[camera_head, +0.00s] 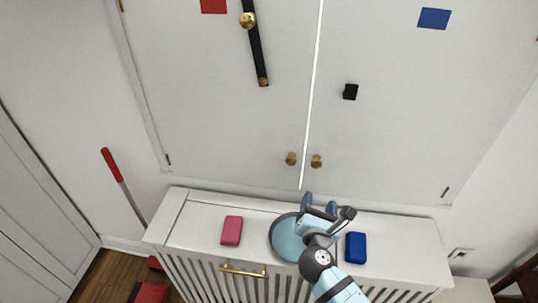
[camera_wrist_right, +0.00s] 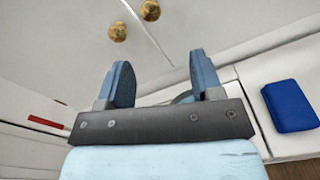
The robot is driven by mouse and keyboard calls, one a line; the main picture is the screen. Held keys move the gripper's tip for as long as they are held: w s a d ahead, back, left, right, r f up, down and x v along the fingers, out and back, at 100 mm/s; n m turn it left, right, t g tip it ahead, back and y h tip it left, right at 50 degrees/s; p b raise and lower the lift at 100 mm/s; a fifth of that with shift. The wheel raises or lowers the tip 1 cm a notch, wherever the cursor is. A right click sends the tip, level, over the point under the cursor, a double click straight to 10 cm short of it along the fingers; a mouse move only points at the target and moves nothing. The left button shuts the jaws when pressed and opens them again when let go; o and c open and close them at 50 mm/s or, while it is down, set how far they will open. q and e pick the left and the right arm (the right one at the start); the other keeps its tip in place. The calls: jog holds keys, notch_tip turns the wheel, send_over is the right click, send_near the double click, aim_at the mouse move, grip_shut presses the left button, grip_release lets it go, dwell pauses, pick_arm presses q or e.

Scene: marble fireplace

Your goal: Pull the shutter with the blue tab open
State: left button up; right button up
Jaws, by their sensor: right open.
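The white right shutter (camera_head: 400,140) bears a blue tab (camera_head: 434,18) near its top right and a small brass knob (camera_head: 316,161) near its inner lower corner. It looks closed, with a thin bright seam along the left shutter. The knob also shows in the right wrist view (camera_wrist_right: 150,10). My right gripper (camera_head: 319,203) is open and empty, below the knob and apart from it, over the white cabinet top. Its two blue fingers (camera_wrist_right: 160,68) show clear space between them in the wrist view. My left gripper is not in view.
The left shutter (camera_head: 210,110) has a red tab (camera_head: 213,5), a knob (camera_head: 291,158) and a black bar (camera_head: 256,50) hanging down steeply, clear of the black block (camera_head: 350,92). A pink block (camera_head: 231,230), blue round object (camera_head: 287,238) and blue block (camera_head: 356,247) lie on the cabinet (camera_head: 190,215).

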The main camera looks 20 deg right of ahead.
aim_at(317, 165)
jog(key=shift+n, duration=0.3)
jog(key=x, duration=0.4)
jog(key=p+x, duration=0.1)
jog(key=x, duration=0.4)
jog(key=a+r+p+x, duration=0.1)
jog(key=x, duration=0.4)
jog(key=shift+w+d+r, duration=0.1)
jog(key=shift+w+d, duration=0.05)
jog(key=shift+w, duration=0.25)
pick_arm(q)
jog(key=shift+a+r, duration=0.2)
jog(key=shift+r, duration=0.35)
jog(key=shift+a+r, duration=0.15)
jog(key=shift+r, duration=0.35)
pick_arm(e)
grip_shut()
jog(key=shift+s, duration=0.1)
